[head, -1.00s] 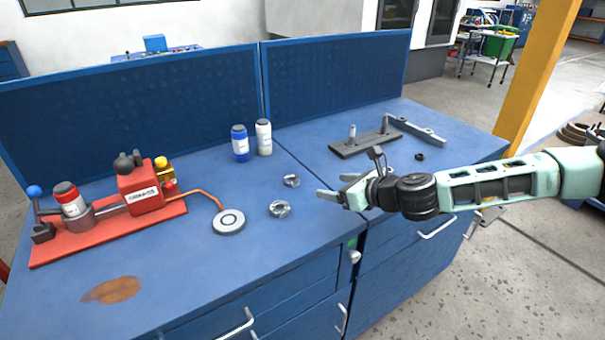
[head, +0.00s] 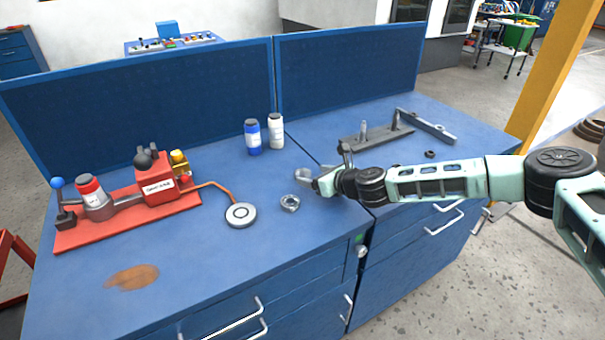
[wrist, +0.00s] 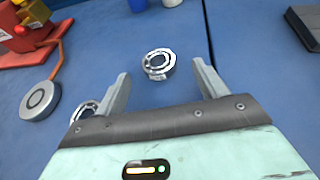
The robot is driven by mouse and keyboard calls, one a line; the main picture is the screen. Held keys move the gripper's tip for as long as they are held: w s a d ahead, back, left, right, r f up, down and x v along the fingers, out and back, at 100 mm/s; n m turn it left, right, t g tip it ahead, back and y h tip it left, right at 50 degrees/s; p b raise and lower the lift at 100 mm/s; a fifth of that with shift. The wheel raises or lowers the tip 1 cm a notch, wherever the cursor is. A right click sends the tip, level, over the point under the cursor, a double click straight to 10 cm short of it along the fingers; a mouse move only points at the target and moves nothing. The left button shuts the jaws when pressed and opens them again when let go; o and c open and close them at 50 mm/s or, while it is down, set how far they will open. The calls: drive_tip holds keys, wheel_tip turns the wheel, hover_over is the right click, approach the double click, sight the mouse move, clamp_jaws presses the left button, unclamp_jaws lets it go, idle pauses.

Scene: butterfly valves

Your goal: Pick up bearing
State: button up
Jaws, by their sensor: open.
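Two silvery ring bearings lie on the blue workbench (head: 215,270). The nearer bearing (head: 290,203) is in clear view in the head view, just left of my gripper (head: 310,181). It also shows at lower left in the wrist view (wrist: 84,110), partly hidden behind my left finger. The farther bearing (wrist: 159,64) is ahead of my open fingers in the wrist view, lined up with the gap between them. In the head view it is at my fingertips and partly covered. My gripper is open and empty, low over the bench.
A red fixture (head: 155,188) with a cable to a round grey disc (head: 240,215) stands at left. A blue-labelled bottle (head: 253,138) and a white bottle (head: 276,131) stand behind the bearings. A dark metal bracket (head: 375,138) lies at right. The front-left bench is mostly clear.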

sight(300, 172)
drive_tip(key=p+x, duration=0.1)
drive_tip(key=x, duration=0.2)
drive_tip(key=shift+a, duration=0.25)
drive_tip(key=shift+w+a+f, duration=0.3)
drive_tip(key=shift+w, duration=0.05)
drive_tip(key=c, duration=1.1)
